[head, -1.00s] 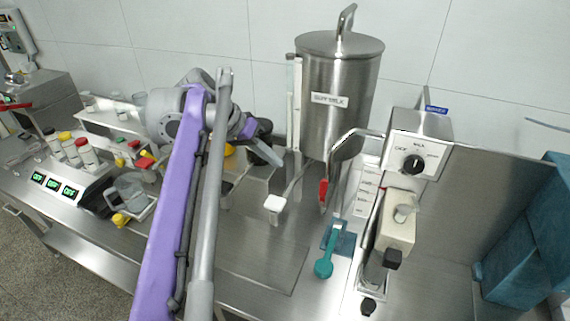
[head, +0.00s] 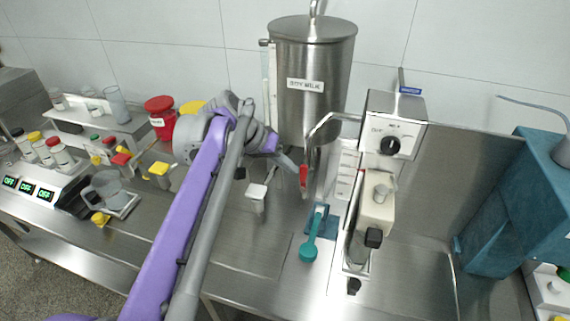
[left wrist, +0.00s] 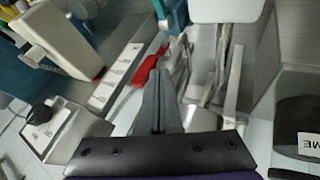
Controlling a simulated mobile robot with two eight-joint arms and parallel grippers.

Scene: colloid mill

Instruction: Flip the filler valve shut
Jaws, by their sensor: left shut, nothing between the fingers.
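The filler valve's red lever (head: 303,176) hangs below the front of the steel tank (head: 312,90), close to upright. My left gripper (head: 294,168) is shut and empty, its fingertips just left of the lever. In the left wrist view the closed dark fingers (left wrist: 158,85) point at the red lever (left wrist: 146,70), which lies by their left side near the tips. I cannot tell whether they touch. The valve body is mostly hidden. My right gripper is not in view.
A white-topped post (head: 256,191) stands just left of the lever. A control box with a black knob (head: 390,145) stands at right. Bench space in front of the post is clear.

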